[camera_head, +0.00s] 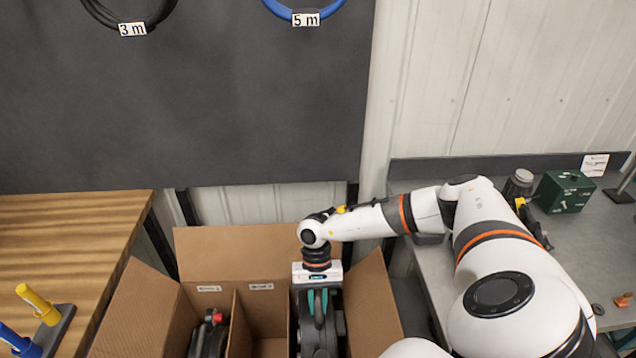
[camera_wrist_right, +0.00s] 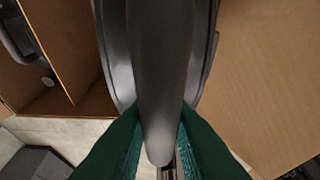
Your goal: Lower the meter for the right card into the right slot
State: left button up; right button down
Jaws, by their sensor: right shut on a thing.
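My right gripper (camera_head: 318,303) points down at the right side of the open cardboard box (camera_head: 250,243). Its teal fingers are shut on a dark grey seed meter (camera_head: 337,328), which is at the right slot beside the divider; how deep it sits is hard to tell. In the right wrist view the held meter (camera_wrist_right: 160,65) fills the middle, between the green fingers (camera_wrist_right: 160,145). Another dark meter (camera_head: 209,338) with a red part stands in the left slot. The middle slot (camera_head: 270,346) looks empty. My left gripper is out of view.
Box flaps stand open, the right flap (camera_head: 370,305) close to the held meter. Small white labels (camera_head: 261,287) are on the box's back wall. A wooden table (camera_head: 70,230) is at left. A grey bench (camera_head: 590,240) at right bears a green box (camera_head: 563,192).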

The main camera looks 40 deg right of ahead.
notch_tip(320, 180, down, 19)
jog(key=b, duration=1.7)
jog(key=shift+r+b, duration=0.15)
jog(key=shift+b, duration=0.2)
jog(key=shift+f+b, duration=0.6)
jog(key=shift+b, duration=0.1)
jog(key=c, duration=1.3)
grip_release()
jog(key=shift+o, duration=0.2)
notch_tip(320, 180, up, 12)
jog(key=p, duration=0.7)
jog(key=shift+p, duration=0.3)
jog(key=shift+s+a+f, duration=0.1)
